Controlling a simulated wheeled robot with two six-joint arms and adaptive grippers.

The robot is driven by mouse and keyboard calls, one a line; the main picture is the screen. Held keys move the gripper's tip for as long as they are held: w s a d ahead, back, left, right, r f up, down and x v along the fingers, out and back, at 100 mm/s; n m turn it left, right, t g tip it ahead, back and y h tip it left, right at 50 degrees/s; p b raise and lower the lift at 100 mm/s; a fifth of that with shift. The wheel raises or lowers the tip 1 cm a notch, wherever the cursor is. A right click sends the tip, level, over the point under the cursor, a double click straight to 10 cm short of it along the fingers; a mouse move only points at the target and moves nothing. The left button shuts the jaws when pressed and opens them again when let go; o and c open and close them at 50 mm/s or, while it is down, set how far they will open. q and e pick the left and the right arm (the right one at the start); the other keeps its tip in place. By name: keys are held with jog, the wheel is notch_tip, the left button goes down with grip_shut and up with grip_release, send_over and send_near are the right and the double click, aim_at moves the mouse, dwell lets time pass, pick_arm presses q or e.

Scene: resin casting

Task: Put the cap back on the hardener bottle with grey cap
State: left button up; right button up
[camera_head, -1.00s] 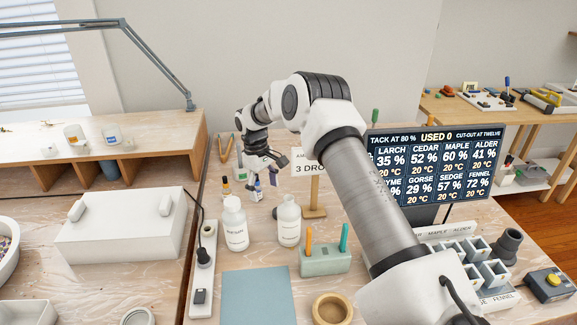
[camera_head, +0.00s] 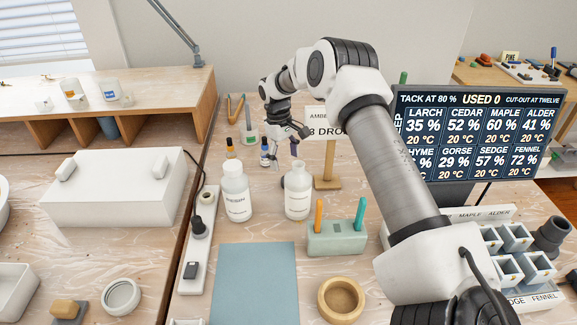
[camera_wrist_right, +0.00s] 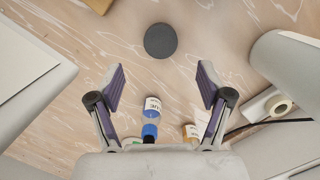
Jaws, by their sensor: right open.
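The hardener bottle (camera_head: 298,192) is white and stands upright, with its open neck bare, right of a similar white resin bottle (camera_head: 236,192). A dark grey round cap (camera_wrist_right: 160,40) lies flat on the bench in the right wrist view. In the head view it is mostly hidden behind the hardener bottle's left side. My right gripper (camera_head: 286,150) is open and empty, behind and above the hardener bottle. In the wrist view its fingers are spread, with the cap ahead between their lines and apart from them. My left gripper is not in view.
A blue-labelled bottle (camera_head: 264,152) and an amber one (camera_head: 231,148) stand behind the white bottles. A sign on a wooden base (camera_head: 327,183) stands close right of the gripper. A green pen block (camera_head: 337,238) and blue mat (camera_head: 254,285) are in front.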

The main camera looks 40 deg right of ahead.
notch_tip(320, 180, down, 2)
jog(key=shift+s+d+f, duration=0.1)
jog(key=f, duration=0.2)
jog(key=s+f, duration=0.1)
jog(key=f, duration=0.2)
jog(key=shift+p, duration=0.4)
jog(key=shift+r, duration=0.1)
jog(key=c, duration=0.9)
